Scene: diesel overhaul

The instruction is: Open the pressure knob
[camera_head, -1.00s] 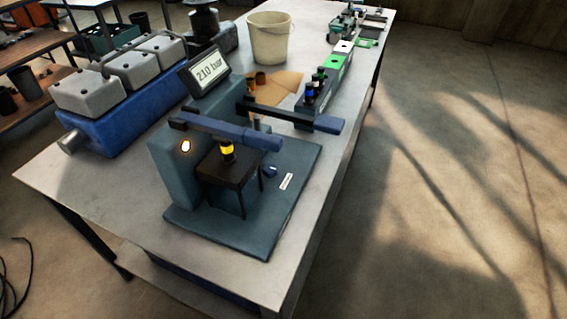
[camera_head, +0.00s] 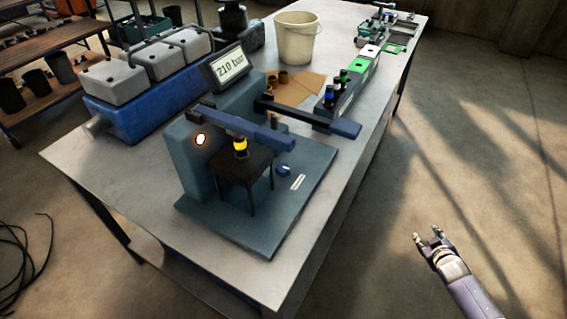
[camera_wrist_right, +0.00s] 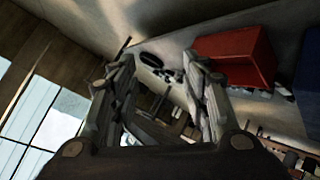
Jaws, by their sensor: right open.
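A small blue knob (camera_head: 284,169), which looks like the pressure knob, sits on the base plate of the teal test rig (camera_head: 262,228), right of the black stand (camera_head: 246,172). A yellow-banded black part (camera_head: 240,147) is on the stand. The rig's display (camera_head: 230,65) reads 210 bar. My right gripper (camera_head: 427,234) is open and empty, at lower right over the floor, well apart from the rig and the knob. Its spread fingers also show in the right wrist view (camera_wrist_right: 162,85), with nothing between them. My left gripper is not in view.
Two dark-blue-ended levers (camera_head: 250,128) (camera_head: 318,120) reach out from the rig above the base plate. A blue engine block (camera_head: 150,105), a cream bucket (camera_head: 297,40) and a rack of parts (camera_head: 350,85) share the table. The floor right of the table is clear.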

